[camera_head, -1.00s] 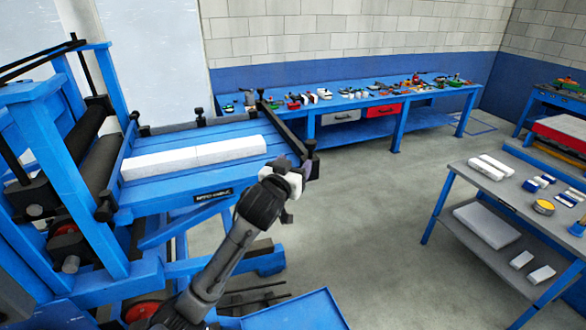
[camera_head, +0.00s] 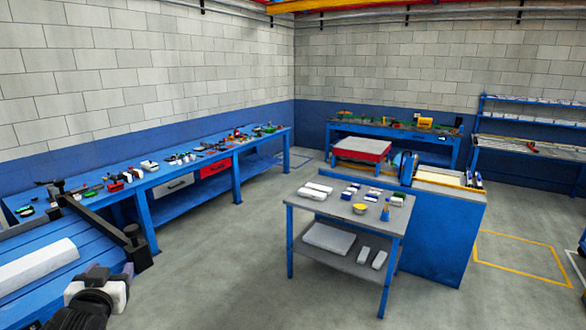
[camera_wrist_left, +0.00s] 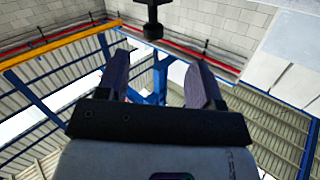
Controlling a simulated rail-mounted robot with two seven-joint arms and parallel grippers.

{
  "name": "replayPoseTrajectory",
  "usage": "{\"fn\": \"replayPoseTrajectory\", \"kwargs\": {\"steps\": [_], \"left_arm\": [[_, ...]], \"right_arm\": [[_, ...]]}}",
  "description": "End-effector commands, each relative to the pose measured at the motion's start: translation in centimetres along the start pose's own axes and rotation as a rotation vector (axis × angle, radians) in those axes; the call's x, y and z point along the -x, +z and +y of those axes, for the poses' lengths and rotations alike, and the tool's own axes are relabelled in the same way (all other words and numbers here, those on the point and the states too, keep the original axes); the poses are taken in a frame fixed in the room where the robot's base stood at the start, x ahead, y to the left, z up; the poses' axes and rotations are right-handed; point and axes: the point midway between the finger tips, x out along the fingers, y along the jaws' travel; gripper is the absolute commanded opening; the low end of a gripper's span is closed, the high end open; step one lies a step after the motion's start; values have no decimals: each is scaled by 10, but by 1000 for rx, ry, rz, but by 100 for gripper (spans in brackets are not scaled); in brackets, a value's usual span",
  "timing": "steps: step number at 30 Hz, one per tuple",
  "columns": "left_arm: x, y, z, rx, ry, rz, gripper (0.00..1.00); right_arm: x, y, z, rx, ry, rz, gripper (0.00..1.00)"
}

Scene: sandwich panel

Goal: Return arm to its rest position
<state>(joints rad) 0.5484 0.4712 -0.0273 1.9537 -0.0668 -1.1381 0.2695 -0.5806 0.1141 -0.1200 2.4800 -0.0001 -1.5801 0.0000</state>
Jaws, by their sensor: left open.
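My left gripper (camera_head: 112,278) is at the lower left of the head view, just off the right end of the blue press bed (camera_head: 62,262). In the left wrist view its two fingers (camera_wrist_left: 160,85) stand apart with nothing between them. The wrist view looks up at the roof and the upper walls. Most of the left arm is cut off by the bottom edge of the head view. My right gripper does not show.
A long white bar (camera_head: 38,266) lies on the press bed. A grey-topped table (camera_head: 335,208) with small parts stands at centre right. A blue workbench (camera_head: 160,185) with tools runs along the left wall. The floor between them is clear.

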Motion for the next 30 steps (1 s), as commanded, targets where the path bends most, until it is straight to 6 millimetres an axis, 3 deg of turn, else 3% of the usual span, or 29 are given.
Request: {"fn": "replayPoseTrajectory", "kwargs": {"steps": [5,8,14,21,27,30], "left_arm": [[45,-7,14,-156,28,-80,61],[74,13,37,-208,87,-135,61],[120,82,75,-250,204,-267,61],[198,190,114,-236,356,-476,61],[274,280,128,-212,446,-699,61],[304,315,129,-207,468,-801,61]], "right_arm": [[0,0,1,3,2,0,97],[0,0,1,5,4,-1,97],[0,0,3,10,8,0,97],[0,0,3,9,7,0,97],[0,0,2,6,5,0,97],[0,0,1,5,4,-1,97]]}}
